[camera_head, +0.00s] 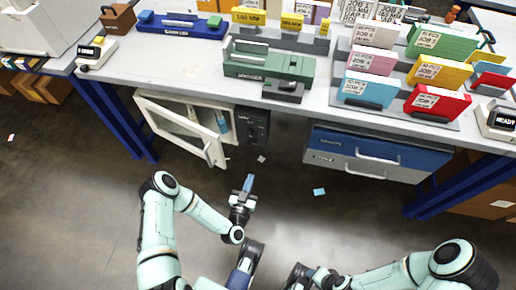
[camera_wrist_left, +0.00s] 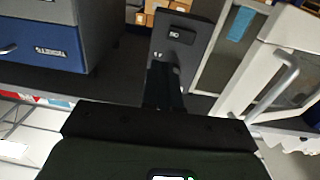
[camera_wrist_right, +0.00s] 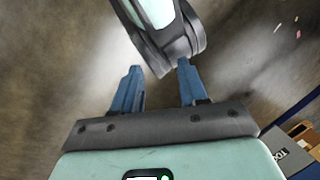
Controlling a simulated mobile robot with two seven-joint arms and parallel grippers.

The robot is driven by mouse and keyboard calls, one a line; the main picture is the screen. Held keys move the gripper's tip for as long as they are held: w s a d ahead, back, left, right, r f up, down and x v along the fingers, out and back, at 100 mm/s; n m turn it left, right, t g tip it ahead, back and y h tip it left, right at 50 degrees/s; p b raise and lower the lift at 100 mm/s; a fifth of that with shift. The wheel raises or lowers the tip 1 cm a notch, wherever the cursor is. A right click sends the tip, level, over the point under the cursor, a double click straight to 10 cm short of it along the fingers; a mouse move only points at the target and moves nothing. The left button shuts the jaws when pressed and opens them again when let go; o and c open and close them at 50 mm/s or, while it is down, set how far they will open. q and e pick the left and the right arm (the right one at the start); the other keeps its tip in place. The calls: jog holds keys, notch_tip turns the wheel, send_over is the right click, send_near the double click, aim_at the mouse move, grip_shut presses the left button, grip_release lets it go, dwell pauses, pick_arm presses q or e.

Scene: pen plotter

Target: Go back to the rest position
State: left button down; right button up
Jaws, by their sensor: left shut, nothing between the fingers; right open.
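My left gripper (camera_head: 248,183) is shut and empty. It is held over the floor in front of the workbench, below the open cabinet door, and its blue fingertips point toward the bench. In the left wrist view its closed fingers (camera_wrist_left: 164,88) look dark against the black control panel. My right gripper (camera_wrist_right: 158,85) is open in the right wrist view, with two blue fingers apart and nothing between them. Part of one of my arms shows just beyond those fingers.
The workbench (camera_head: 200,67) carries a green machine (camera_head: 268,64) and racks of coloured cards. Under it, a white cabinet door (camera_head: 185,128) stands open near my left gripper. A blue-and-grey drawer unit (camera_head: 375,153) is to the right.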

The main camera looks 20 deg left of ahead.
pick_arm(q)
jog(key=s+d+r+m+g+h+p, duration=0.1)
jog(key=s+d+m+g+h+p, duration=0.1)
jog(key=s+d+g+h+p, duration=0.6)
jog(key=s+r+n+g+p, duration=0.1)
jog(key=s+r+g+p, duration=0.1)
jog(key=s, duration=0.3)
jog(key=s+r+n+g+y+p, duration=0.1)
jog(key=s+r+g+p, duration=0.2)
jog(key=s+g, duration=0.2)
jog(key=s+r+n+g+p, duration=0.2)
jog(key=s+r+g+p, duration=0.1)
jog(key=s, duration=0.3)
jog(key=shift+s+d+r+g+y, duration=0.2)
jog(key=shift+s+d+g+y, duration=0.1)
jog(key=shift+s+d+g, duration=0.1)
pick_arm(e)
jog(key=s+a+r+g, duration=0.1)
jog(key=s+r+g, duration=0.1)
jog(key=r, duration=1.3)
jog(key=shift+s+a+r+y, duration=0.3)
jog(key=shift+s+a+r, duration=0.1)
jog(key=shift+s, duration=0.3)
pick_arm(q)
jog(key=shift+a, duration=0.1)
